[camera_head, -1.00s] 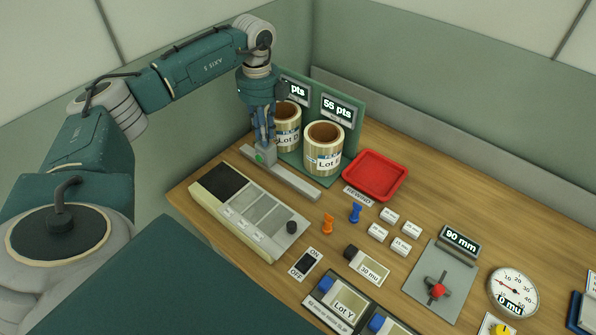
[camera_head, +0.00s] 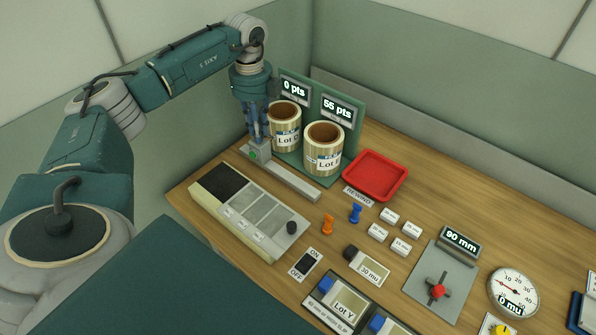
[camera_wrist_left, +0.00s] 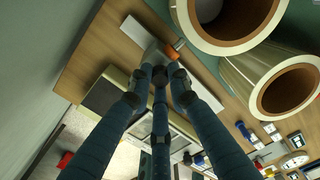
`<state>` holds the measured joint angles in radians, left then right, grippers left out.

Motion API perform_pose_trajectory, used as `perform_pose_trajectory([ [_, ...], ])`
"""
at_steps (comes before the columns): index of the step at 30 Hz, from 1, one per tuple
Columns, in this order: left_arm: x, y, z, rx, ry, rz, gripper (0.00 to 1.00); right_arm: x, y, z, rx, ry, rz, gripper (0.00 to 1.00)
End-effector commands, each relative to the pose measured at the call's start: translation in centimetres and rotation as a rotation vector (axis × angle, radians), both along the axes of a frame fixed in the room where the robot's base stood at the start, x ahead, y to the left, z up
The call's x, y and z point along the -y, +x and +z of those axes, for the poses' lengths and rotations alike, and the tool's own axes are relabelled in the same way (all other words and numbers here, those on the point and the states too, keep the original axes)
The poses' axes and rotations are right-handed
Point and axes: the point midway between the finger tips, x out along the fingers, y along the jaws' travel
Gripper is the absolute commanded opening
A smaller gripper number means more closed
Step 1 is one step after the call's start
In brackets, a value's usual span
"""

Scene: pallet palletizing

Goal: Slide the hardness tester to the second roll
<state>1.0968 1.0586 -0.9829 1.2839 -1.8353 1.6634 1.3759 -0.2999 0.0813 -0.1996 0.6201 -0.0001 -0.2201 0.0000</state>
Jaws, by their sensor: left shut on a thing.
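My left gripper (camera_head: 258,140) points down and is shut on the tester's upper part. The tester is in front of the left roll (camera_head: 286,122), near the rail's left end. The second roll (camera_head: 323,150) stands to the right, beside the rail's right half. In the left wrist view the fingers (camera_wrist_left: 161,72) close at the grey tester, whose orange tip (camera_wrist_left: 175,47) faces a roll. My right gripper is not in view.
Displays behind the rolls read 0 pts (camera_head: 294,88) and 55 pts (camera_head: 337,107). A grey panel box (camera_head: 250,212) lies in front of the rail. A red tray (camera_head: 375,176) and orange and blue pegs are to the right. The rail's right part is clear.

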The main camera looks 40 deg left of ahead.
Motion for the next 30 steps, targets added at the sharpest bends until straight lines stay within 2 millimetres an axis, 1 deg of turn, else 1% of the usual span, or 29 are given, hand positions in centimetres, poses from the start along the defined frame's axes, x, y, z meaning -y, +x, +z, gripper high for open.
perform_pose_trajectory([
  [15,-0.86,0.14,0.11,0.003,0.001,0.002,0.00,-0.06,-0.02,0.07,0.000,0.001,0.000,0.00],
  [16,-0.85,0.13,0.10,0.003,0.001,0.002,0.22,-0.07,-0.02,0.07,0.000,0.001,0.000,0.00],
  [18,-0.85,0.13,0.10,0.003,0.001,0.001,0.36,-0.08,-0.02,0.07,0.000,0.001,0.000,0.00],
  [19,-0.84,0.13,0.09,0.003,0.001,0.001,0.40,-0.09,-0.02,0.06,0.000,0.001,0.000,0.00],
  [27,-0.77,0.09,0.07,0.001,0.001,0.001,0.40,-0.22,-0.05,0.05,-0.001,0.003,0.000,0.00],
  [30,-0.77,0.14,0.58,0.002,0.000,0.001,0.40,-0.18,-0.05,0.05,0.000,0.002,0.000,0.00],
])
